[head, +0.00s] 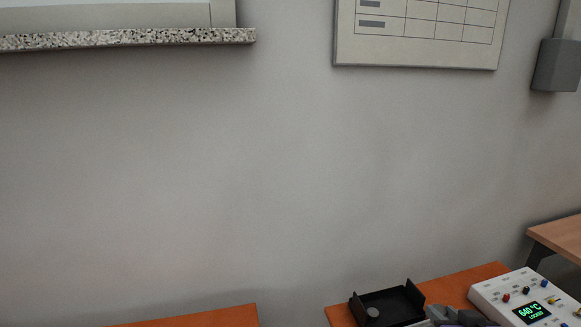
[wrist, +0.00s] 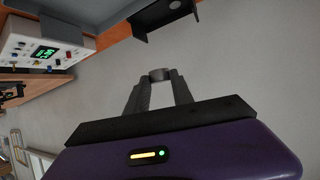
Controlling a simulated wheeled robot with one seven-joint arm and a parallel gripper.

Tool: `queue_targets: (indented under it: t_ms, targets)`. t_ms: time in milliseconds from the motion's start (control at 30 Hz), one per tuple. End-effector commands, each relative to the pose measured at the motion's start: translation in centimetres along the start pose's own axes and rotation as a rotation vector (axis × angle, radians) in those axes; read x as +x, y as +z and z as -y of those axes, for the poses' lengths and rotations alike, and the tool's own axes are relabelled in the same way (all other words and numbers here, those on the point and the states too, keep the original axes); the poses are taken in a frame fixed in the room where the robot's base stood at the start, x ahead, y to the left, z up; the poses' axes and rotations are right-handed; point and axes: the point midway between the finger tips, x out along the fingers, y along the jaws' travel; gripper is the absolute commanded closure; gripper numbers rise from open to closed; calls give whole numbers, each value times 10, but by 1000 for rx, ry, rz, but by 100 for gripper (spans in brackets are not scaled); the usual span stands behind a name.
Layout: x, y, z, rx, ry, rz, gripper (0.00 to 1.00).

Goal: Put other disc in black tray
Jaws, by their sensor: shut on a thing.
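The black tray (head: 408,300) sits on the orange worktop in the lower right of the head view, with a grey disc (head: 373,313) in its left part. A piece of the tray (wrist: 150,22) shows at the top of the wrist view, with the round grey disc (wrist: 175,4) on it. My gripper (wrist: 160,78) is shut on another grey disc (wrist: 160,73) held between its fingertips. In the head view my gripper (head: 455,315) shows only partly at the bottom edge, right of the tray; its held disc cannot be made out there.
A white control box (head: 525,298) with knobs and a display reading 640 °C stands right of the tray; it also shows in the wrist view (wrist: 40,48). Orange worktop (head: 450,285) lies behind my gripper. A gap separates it from another orange top (head: 200,317) at left.

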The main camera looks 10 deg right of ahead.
Motion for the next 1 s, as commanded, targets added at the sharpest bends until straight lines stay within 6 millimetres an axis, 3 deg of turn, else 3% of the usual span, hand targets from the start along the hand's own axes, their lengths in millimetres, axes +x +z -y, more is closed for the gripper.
queue_targets:
  t_ms: [167,333,500,700,800,1000]
  targets:
    - [16,40,38,-35,-62,10,100]
    - [23,95,82,-74,-134,14,100]
    - [16,166,130,-115,-210,14,100]
    - [0,227,163,-145,-266,8,100]
    - [-6,244,170,-153,-280,6,100]
    - [-10,254,172,-156,-285,2,100]
